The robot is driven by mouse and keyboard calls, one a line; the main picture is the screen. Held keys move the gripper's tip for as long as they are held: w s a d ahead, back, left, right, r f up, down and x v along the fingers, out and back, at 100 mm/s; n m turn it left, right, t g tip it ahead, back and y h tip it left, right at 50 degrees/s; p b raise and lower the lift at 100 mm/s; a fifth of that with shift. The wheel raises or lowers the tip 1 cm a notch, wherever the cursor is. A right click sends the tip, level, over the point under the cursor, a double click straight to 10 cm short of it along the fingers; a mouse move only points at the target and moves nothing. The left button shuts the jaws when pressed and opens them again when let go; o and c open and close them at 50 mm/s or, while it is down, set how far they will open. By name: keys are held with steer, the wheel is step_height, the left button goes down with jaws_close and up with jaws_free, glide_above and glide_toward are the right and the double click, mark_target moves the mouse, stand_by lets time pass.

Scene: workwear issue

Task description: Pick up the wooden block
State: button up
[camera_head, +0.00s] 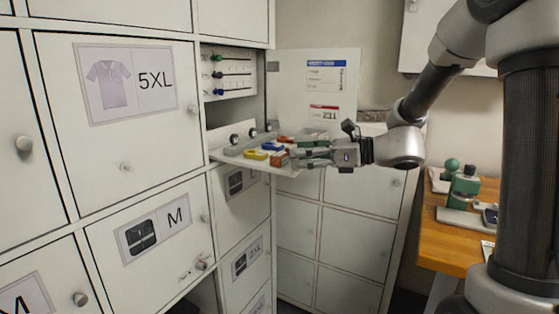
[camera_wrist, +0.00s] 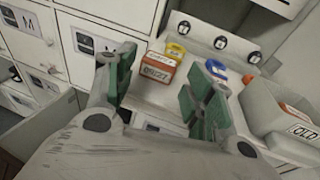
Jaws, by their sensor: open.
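I cannot make out wood grain. In the head view it appears as an orange-brown shape (camera_head: 279,159) near the shelf's front edge. My gripper (camera_wrist: 160,84) is open, with its green-padded fingers on either side of the block in the wrist view. A gap shows between block and fingers. In the head view my gripper (camera_head: 302,157) reaches in from the right, its tips close to the block.
A pale bin marked OLD (camera_wrist: 278,118) stands at the right in the wrist view. Locker doors (camera_head: 125,100) rise on the left. An open door (camera_head: 318,90) stands behind the shelf.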

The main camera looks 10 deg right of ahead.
mark_target(286, 155)
steer(key=x, duration=0.4)
steer(key=shift+w+a+f, duration=0.1)
steer(key=shift+a, duration=0.1)
steer(key=c, duration=0.5)
